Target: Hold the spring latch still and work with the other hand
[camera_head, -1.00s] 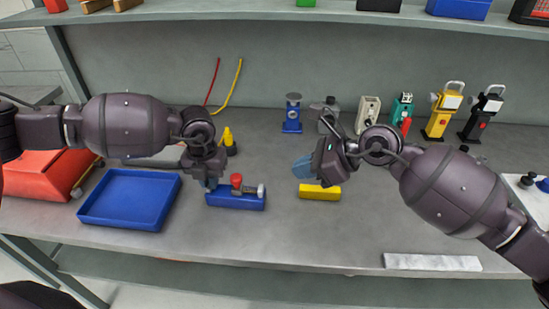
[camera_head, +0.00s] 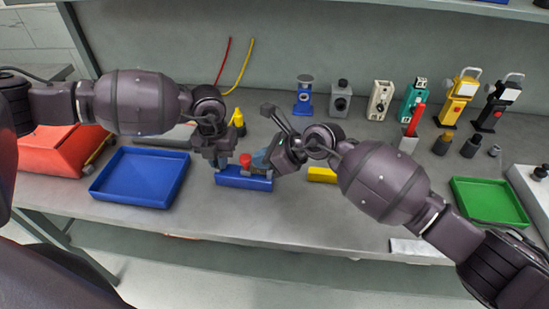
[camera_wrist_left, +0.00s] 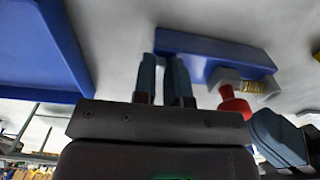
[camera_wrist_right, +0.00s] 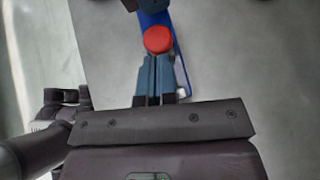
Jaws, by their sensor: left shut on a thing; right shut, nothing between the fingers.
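The spring latch has a blue base (camera_head: 243,182), a red knob (camera_head: 245,160) and grey metal parts on top; it lies on the bench. In the left wrist view its base (camera_wrist_left: 220,48), knob (camera_wrist_left: 236,104) and a brass-coloured spring (camera_wrist_left: 260,87) show. My left gripper (camera_head: 221,163) is shut on the left end of the blue base; its fingers (camera_wrist_left: 176,80) reach that end in the left wrist view. My right gripper (camera_head: 260,160) is shut and empty just right of the knob. In the right wrist view its fingertips (camera_wrist_right: 157,60) sit right by the knob (camera_wrist_right: 158,39); contact is unclear.
A blue tray (camera_head: 98,187) lies left of the latch, a yellow block (camera_head: 322,174) to its right, partly hidden by my right arm. A yellow bottle (camera_head: 238,121) stands behind. Several devices line the back. A green tray (camera_head: 463,184) is at the right.

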